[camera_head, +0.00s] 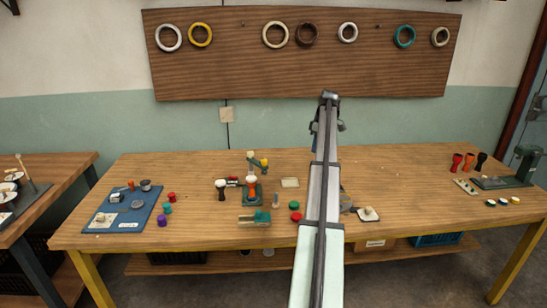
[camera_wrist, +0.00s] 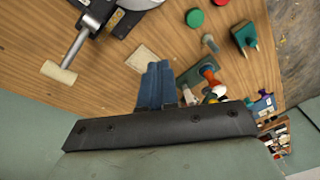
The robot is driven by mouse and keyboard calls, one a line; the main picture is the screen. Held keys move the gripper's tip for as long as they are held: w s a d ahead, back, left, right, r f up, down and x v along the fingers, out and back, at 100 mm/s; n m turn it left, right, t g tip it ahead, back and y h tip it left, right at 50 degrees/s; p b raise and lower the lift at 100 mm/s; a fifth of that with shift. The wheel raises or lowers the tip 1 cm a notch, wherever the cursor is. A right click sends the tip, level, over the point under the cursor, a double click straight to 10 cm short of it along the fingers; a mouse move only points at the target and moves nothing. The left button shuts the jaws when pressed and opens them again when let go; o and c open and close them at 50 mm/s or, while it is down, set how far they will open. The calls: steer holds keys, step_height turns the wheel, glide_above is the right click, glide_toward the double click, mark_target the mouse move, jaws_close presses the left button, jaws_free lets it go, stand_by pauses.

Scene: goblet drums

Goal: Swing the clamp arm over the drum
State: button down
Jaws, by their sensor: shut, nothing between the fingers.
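The clamp stand (camera_head: 252,198) has a dark green base and stands on the workbench, left of my arm in the head view. An orange drum with a white top (camera_head: 252,182) sits on it. Above and behind the drum is the clamp arm (camera_head: 264,163), with yellow and pale parts; whether it lies over the drum is unclear. In the wrist view the orange-and-white drum (camera_wrist: 209,71) shows small, partly crowded by the stand. My gripper (camera_wrist: 157,84) is shut and empty, its blue fingers left of the drum and apart from it.
A pale plate (camera_head: 290,183) lies right of the stand. A green disc (camera_head: 294,205) and red disc (camera_head: 296,217) lie in front of it. A green fixture (camera_head: 255,218) stands near the front edge. A blue mat (camera_head: 125,208) with parts is at left.

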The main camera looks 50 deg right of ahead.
steer(key=w+a+r+m+t+y, duration=0.2)
steer(key=w+a+r+t+y, duration=0.15)
steer(key=w, duration=0.35)
steer(key=w+a+f+m+t+h, duration=0.1)
steer(key=w+a+f+m, duration=0.1)
steer(key=w+a+f, duration=0.4)
steer(key=shift+w+a+f+m, duration=0.25)
steer(key=shift+a+f+m, duration=0.05)
steer(key=shift+a+f, duration=0.7)
steer(key=shift+d, duration=0.1)
